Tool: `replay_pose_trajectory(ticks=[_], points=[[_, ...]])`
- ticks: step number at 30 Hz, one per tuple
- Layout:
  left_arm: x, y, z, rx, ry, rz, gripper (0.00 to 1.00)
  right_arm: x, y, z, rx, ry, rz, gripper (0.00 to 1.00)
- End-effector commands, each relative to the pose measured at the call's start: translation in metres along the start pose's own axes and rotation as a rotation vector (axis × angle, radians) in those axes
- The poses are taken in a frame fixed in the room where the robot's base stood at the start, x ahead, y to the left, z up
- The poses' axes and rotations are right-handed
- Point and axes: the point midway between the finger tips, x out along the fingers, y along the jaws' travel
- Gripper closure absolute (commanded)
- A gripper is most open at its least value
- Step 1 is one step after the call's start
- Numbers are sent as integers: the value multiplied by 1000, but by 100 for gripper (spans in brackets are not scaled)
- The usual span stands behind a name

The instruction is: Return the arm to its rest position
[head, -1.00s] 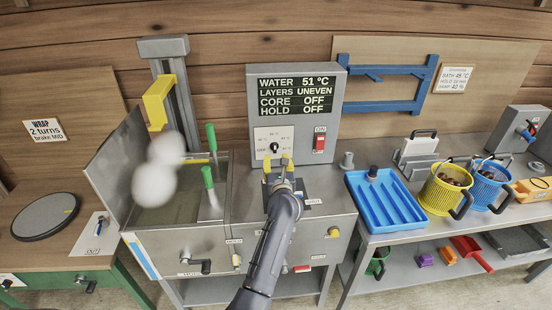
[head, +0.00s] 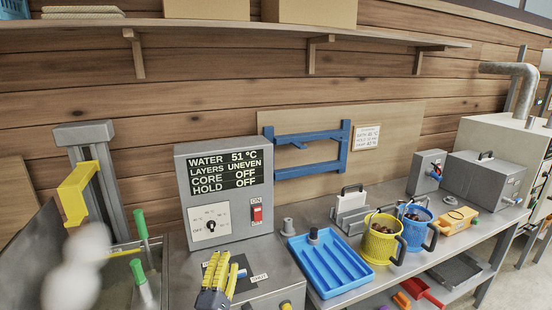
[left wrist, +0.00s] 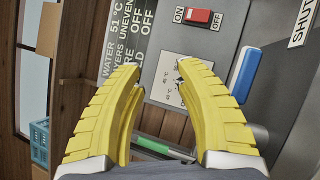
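My left gripper (head: 222,264) stands upright in front of the grey control box (head: 180,190), low in the head view. Its yellow fingers show in the left wrist view (left wrist: 156,66), spread apart with nothing between them. Most of the left arm is cut off below the picture. The box display (head: 226,172) reads water 51 °C, layers uneven, core off and hold off. A dial (head: 210,226) and a red switch (head: 257,213) sit under it. The switch also shows sideways in the left wrist view (left wrist: 198,16). My right gripper is not in view.
A blue ribbed tray (head: 330,268), a yellow basket (head: 378,245) and a blue basket (head: 413,238) stand on the bench to the right. Two green handles (head: 140,223) and a yellow bracket (head: 78,195) stand at the left. White blurs cover the lower left.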

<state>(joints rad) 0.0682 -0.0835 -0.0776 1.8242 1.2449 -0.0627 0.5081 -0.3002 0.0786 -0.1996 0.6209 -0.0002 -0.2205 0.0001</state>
Motion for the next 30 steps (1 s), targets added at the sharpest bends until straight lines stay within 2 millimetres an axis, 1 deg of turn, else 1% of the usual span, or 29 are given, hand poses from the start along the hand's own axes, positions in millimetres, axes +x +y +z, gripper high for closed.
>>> replay_pose_trajectory(ticks=[1,4,5,6,8,9,11,12,14,15,18,21,24,30], points=[[-20,-8,10,142,-60,-42,66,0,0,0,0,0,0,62],[-59,-28,29,447,-190,-139,66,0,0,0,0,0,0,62],[-72,-35,32,536,-229,-169,66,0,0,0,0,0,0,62],[-89,-45,36,656,-281,-213,66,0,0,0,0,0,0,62],[-117,-61,37,833,-357,-284,66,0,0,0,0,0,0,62],[-136,-70,36,949,-409,-333,66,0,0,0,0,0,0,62],[-166,-84,29,1121,-487,-411,66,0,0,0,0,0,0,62],[-187,-91,23,1232,-539,-466,66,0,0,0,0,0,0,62],[-219,-100,10,1394,-617,-554,66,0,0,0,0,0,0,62],[-240,-103,-1,1501,-669,-616,66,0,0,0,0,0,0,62],[-288,-104,-30,1727,-787,-767,66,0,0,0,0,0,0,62],[-322,-97,-54,1883,-872,-889,66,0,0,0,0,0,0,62],[-348,-87,-73,1990,-935,-987,66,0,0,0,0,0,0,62],[-385,-65,-102,2137,-1030,-1146,66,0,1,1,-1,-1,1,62]])
